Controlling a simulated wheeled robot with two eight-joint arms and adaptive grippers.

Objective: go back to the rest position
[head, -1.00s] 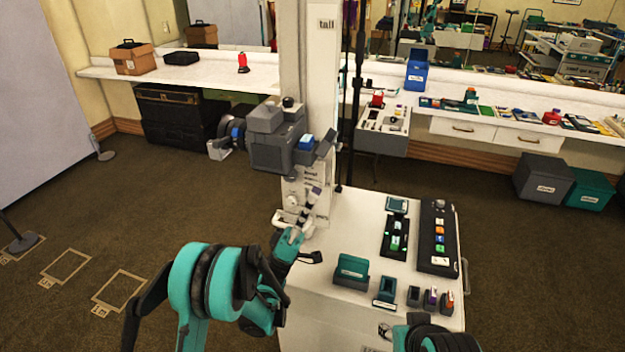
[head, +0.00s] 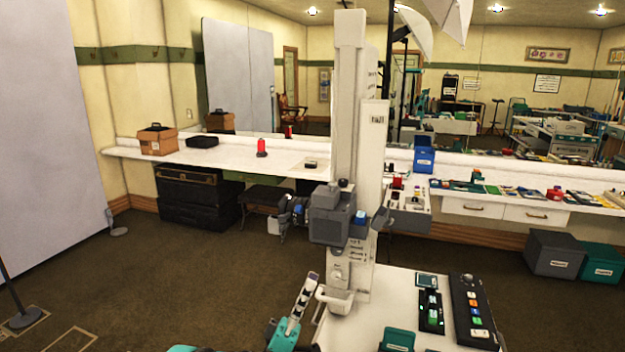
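My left gripper (head: 305,290) is at the bottom centre, at the end of my teal arm. It is just left of the tall white column and its small white tray. A narrow grey and white part points up from it, and dark parts stick out to the sides. I cannot tell whether the fingers are open or shut. My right gripper is out of view.
The tall white column (head: 349,120) carries a grey boxy unit (head: 331,218). A white worktop (head: 372,312) with a black button panel (head: 472,312) and a green box (head: 397,340) lies to the right. Open brown floor (head: 190,275) is at the left.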

